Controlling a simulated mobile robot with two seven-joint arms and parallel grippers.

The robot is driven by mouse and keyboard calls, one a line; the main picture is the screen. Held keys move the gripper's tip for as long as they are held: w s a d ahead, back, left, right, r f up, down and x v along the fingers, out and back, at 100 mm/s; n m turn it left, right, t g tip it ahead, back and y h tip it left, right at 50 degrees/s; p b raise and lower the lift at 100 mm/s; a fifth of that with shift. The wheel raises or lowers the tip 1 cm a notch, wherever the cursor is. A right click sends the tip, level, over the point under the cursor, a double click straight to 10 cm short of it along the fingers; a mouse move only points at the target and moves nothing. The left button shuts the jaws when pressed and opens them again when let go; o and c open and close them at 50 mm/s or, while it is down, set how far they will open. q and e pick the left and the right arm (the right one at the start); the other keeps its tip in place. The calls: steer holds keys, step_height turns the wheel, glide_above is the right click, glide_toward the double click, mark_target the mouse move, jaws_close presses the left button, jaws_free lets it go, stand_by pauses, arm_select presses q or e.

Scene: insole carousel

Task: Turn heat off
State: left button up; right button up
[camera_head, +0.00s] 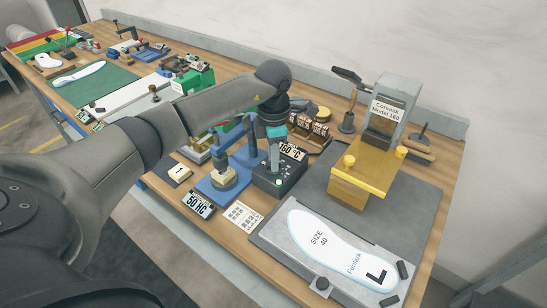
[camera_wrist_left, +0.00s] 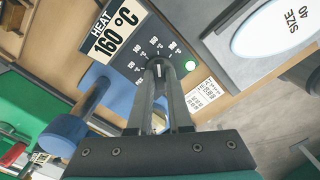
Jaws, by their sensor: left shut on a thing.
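The heat control box (camera_head: 277,180) is a dark box on the bench, left of the press. Its sign (camera_wrist_left: 115,32) reads HEAT 160 °C, and the sign also shows in the head view (camera_head: 291,151). My left gripper (camera_head: 274,163) reaches down onto the box from above. In the left wrist view its fingers (camera_wrist_left: 158,78) are shut on the round dark knob (camera_wrist_left: 158,63), whose printed dial marks surround it. The fingers hide part of the knob, so its exact setting is unclear. My right gripper is out of view.
A yellow and grey press (camera_head: 367,165) stands to the right, with a white insole (camera_head: 325,240) on a grey plate in front. A blue hardness tester (camera_head: 222,182) and a 50 HC sign (camera_head: 199,204) stand close left. A printed card (camera_head: 243,216) lies in front.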

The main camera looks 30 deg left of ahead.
arm_select(q)
jaws_close()
steer(key=shift+n, duration=0.4)
steer(key=n+p, duration=0.2)
steer(key=n, duration=0.3)
steer(key=shift+r+n, duration=0.1)
steer(key=shift+n, duration=0.2)
steer(key=n+p, duration=0.3)
steer(key=n, duration=0.3)
steer(key=n+p, duration=0.3)
steer(key=n, duration=0.3)
steer(key=shift+n+p, duration=0.3)
steer(key=shift+p, duration=0.05)
steer(key=n+p, duration=0.2)
steer(key=n, duration=0.2)
steer(key=shift+n+p, duration=0.35)
steer(key=shift+n, duration=0.35)
steer(key=o, duration=0.7)
jaws_free()
